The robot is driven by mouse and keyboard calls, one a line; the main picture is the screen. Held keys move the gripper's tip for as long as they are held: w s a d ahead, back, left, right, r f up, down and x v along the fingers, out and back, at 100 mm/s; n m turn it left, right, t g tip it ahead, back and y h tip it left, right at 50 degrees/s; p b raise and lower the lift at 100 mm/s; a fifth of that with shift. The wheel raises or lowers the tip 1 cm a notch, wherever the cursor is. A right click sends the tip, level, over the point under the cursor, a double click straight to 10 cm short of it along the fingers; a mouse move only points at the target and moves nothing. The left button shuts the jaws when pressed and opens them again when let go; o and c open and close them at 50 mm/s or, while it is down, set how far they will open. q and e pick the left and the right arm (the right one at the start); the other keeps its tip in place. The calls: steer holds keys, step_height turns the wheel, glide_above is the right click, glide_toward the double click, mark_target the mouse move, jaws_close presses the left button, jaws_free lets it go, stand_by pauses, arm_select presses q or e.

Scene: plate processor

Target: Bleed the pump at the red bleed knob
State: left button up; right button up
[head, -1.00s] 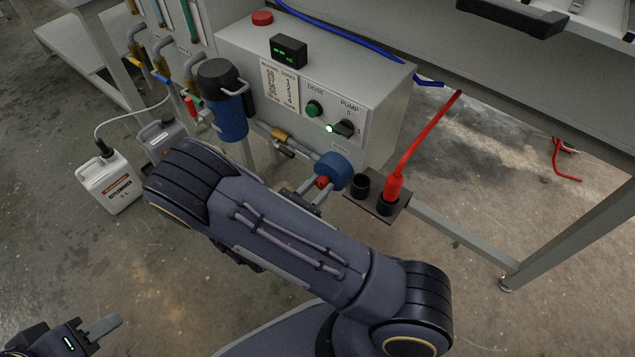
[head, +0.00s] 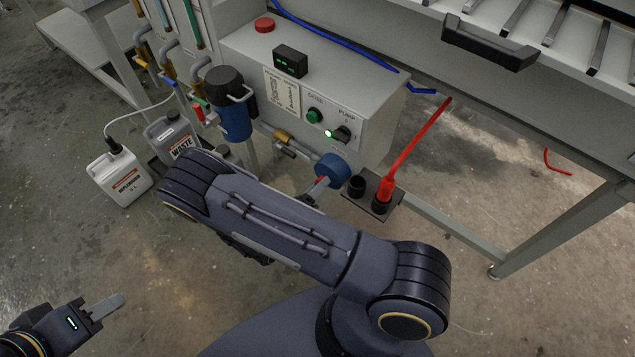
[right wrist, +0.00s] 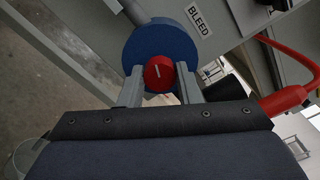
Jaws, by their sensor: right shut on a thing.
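The red bleed knob (right wrist: 159,73) sits on the front of the round blue pump body (right wrist: 158,44), beside a BLEED label (right wrist: 198,20) in the right wrist view.
The control box (head: 362,98) has a green button (head: 315,116) and a pump switch (head: 342,134) with a lit green lamp. A red plug (head: 386,188) stands in a socket plate right of the pump. White (head: 120,178) and grey (head: 172,138) jugs stand on the floor at left.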

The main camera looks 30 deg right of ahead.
steer(key=shift+n+p, duration=0.65)
steer(key=shift+n, duration=1.65)
steer(key=o, duration=1)
steer(key=shift+c, duration=0.2)
steer(key=v, duration=0.8)
steer(key=shift+p, duration=0.4)
